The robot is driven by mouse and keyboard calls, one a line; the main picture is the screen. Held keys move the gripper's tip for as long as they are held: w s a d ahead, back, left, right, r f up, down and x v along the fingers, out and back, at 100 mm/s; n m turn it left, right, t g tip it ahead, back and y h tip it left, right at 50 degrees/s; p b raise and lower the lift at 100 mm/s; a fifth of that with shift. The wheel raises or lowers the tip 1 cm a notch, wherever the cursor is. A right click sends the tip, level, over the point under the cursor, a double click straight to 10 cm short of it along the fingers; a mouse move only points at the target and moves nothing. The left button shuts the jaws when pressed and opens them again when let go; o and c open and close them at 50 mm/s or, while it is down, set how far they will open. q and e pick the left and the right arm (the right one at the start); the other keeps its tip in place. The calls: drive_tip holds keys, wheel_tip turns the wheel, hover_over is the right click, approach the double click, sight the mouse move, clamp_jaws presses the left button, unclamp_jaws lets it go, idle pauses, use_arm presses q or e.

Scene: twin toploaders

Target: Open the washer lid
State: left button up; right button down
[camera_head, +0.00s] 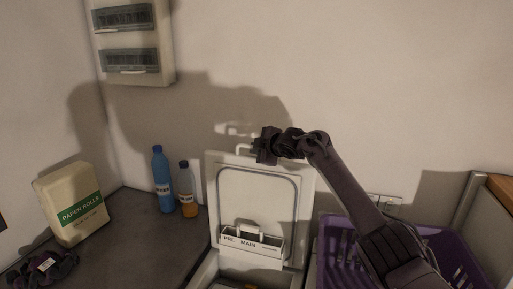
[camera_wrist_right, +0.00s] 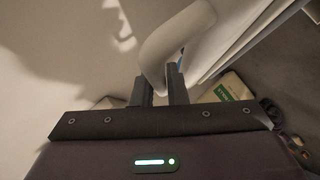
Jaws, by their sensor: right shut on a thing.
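The washer lid (camera_head: 255,200) stands raised, close to upright near the back wall, its inner face with a grey seal toward me. The white lid handle (camera_head: 242,149) shows at its top edge, and as a thick curved bar in the right wrist view (camera_wrist_right: 172,42). My right gripper (camera_head: 258,147) is at the top edge of the lid, shut on the handle, with a finger on each side of it. The washer opening (camera_head: 205,275) is partly cut off below.
A detergent tray (camera_head: 252,243) marked PRE and MAIN sits low before the lid. A purple basket (camera_head: 450,245) is at right behind my arm. A blue bottle (camera_head: 162,180), an orange bottle (camera_head: 187,190) and a paper-rolls pack (camera_head: 70,205) stand on the grey counter (camera_head: 135,225).

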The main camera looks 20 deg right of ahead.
drive_tip(key=shift+f, duration=0.15)
drive_tip(key=c, duration=1.7)
unclamp_jaws()
drive_tip(key=shift+s, duration=0.15)
drive_tip(key=shift+s+d+r+b, duration=0.25)
drive_tip(key=shift+s+b, duration=0.3)
drive_tip(key=shift+b, duration=0.1)
drive_tip(key=b+v, duration=0.2)
drive_tip(key=v, duration=0.4)
drive_tip(key=shift+s+r+b, duration=0.15)
drive_tip(key=shift+r+b, duration=0.1)
drive_tip(key=shift+b, duration=0.15)
drive_tip(key=shift+f, duration=0.1)
